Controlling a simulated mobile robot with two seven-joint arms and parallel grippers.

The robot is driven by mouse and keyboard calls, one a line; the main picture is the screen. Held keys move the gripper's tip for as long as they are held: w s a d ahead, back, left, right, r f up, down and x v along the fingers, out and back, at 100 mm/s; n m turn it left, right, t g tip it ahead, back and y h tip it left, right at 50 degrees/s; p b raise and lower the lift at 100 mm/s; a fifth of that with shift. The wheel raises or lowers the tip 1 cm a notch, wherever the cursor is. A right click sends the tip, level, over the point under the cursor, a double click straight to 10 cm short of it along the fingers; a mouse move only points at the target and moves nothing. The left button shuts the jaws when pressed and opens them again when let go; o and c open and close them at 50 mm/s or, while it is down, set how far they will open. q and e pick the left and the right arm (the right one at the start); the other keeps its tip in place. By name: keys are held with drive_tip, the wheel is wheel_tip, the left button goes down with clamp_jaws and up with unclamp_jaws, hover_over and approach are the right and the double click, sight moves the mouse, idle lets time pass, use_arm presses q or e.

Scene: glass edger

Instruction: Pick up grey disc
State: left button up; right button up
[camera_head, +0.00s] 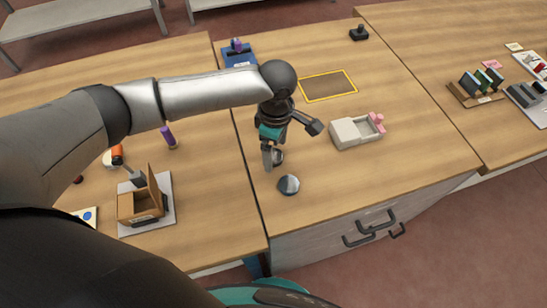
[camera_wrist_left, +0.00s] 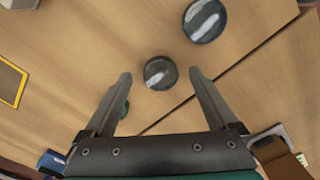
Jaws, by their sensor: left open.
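A small round grey disc (camera_wrist_left: 160,73) with a bright reflection lies in the gap between the fingertips in the left wrist view. In the head view this grey disc (camera_head: 278,157) is partly hidden behind my left gripper (camera_head: 268,160). A larger-looking, blue-grey rimmed disc (camera_head: 289,184) lies apart from it, nearer the front edge; it also shows in the left wrist view (camera_wrist_left: 205,20). My left gripper points down above the table, open and empty, with its fingers on either side of the grey disc in the wrist picture. My right gripper is out of view.
A cream box with pink parts (camera_head: 357,131) stands right of the gripper. A yellow-framed dark area (camera_head: 328,85) lies behind it. A brown open box (camera_head: 141,206) and a purple item (camera_head: 168,137) are at left. The wood between the discs and the cream box is clear.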

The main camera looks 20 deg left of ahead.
use_arm(q)
drive_tip(key=shift+f, duration=0.65)
clamp_jaws()
